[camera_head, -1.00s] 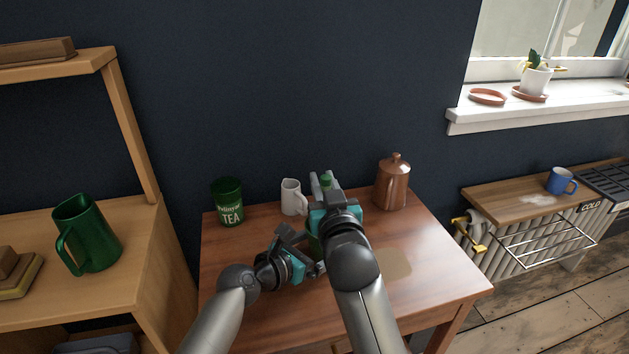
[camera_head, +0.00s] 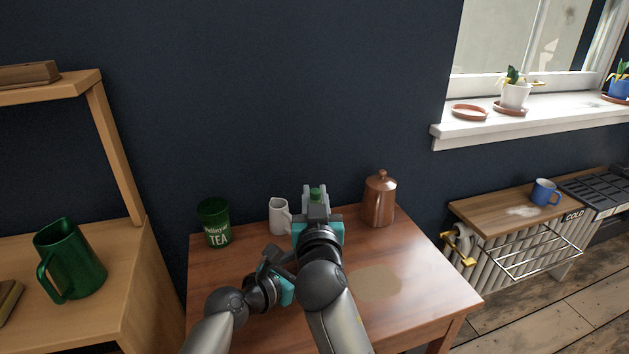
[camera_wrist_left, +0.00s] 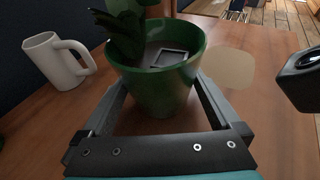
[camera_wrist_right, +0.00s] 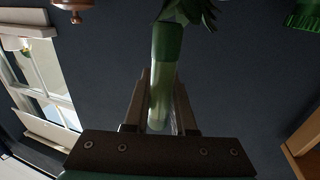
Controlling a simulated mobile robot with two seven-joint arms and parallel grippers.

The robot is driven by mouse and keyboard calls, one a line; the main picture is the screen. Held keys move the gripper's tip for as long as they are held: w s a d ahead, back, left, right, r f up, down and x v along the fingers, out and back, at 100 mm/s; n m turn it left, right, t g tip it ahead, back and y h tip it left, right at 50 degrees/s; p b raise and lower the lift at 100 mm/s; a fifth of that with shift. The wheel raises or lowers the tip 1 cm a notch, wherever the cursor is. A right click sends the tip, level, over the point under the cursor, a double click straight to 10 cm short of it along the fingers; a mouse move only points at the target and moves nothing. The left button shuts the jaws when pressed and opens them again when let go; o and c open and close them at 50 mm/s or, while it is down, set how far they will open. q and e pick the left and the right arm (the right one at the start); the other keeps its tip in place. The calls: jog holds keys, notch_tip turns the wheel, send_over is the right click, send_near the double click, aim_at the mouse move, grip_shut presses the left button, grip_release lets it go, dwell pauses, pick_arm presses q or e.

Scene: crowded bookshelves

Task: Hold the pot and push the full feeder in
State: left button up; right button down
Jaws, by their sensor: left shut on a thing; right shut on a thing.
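The green pot (camera_wrist_left: 155,95) stands on the wooden table with a leafy plant and dark soil; a dark square-framed piece sits in the soil. My left gripper (camera_head: 288,260) is shut around the pot, one finger on each side. In the head view my arms hide most of the pot. My right gripper (camera_head: 316,206) is shut on the feeder, a pale green clear tube with a dark green cap (camera_wrist_right: 167,42). The cap shows between the fingers in the head view (camera_head: 316,193). The feeder's contact with the soil cannot be seen.
A white mug (camera_head: 279,216) and a green tea tin (camera_head: 214,224) stand behind left on the table (camera_head: 425,272). A copper pot (camera_head: 379,202) stands at back right. A pale round patch (camera_head: 378,282) marks the bare front right.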

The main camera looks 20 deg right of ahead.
jog(key=shift+f, duration=1.8)
jog(key=c, duration=0.7)
grip_release()
jog(key=shift+o, duration=0.2)
jog(key=shift+r, duration=0.1)
notch_tip(320, 180, up, 7)
